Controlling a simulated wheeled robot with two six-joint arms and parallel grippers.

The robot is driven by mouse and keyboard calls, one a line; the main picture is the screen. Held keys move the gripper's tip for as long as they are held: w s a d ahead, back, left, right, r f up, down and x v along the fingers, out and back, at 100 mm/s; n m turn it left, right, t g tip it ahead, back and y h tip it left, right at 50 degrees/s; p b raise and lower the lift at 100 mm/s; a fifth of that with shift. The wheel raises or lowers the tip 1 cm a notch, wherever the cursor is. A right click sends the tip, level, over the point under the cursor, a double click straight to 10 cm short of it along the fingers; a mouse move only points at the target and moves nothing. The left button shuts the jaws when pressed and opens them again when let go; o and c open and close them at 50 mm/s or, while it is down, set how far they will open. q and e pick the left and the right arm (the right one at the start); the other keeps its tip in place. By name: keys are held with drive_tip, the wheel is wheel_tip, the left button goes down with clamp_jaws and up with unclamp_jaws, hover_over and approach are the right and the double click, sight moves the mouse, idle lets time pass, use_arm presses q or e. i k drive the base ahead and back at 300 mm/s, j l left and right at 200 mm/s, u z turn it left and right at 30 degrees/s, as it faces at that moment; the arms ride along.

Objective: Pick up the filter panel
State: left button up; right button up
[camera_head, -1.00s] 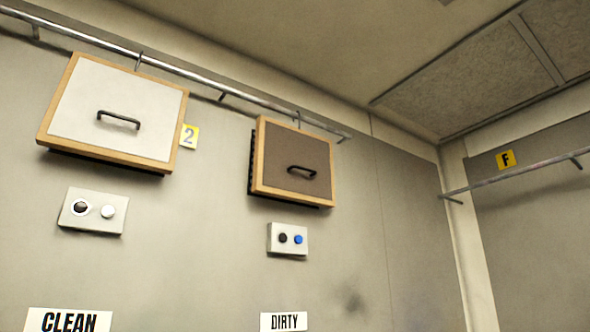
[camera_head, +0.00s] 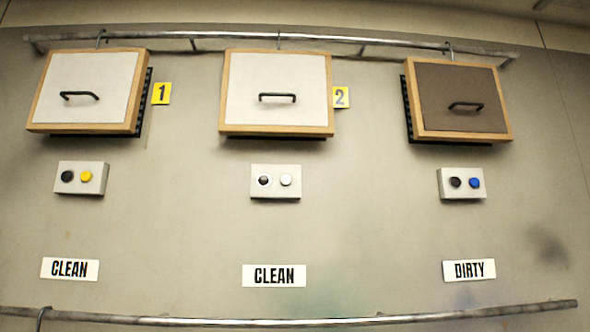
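Three filter panels with wooden frames and dark handles hang on the wall under the upper rail. The left panel (camera_head: 85,105) is white-faced, with a yellow tag "1" beside it and a "CLEAN" label below. The middle panel (camera_head: 277,112) is also white, with a yellow tag "2" beside it and a "CLEAN" label below. The right panel (camera_head: 460,120) is brown-faced, above a "DIRTY" label. Neither of my grippers is in view.
The upper metal rail (camera_head: 330,48) carries hooks over the panels. A button box sits below each panel: left (camera_head: 81,190), middle (camera_head: 276,195), right (camera_head: 461,196). A lower rail (camera_head: 230,323) crosses the bottom.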

sight(452, 101)
drive_tip(key=i+l+z, duration=0.4)
drive_tip(key=i, duration=0.35)
drive_tip(key=i+l+z, duration=0.15)
drive_tip(key=i, duration=0.25)
drive_tip(key=k+l, duration=0.05)
drive_tip(key=l, duration=0.05)
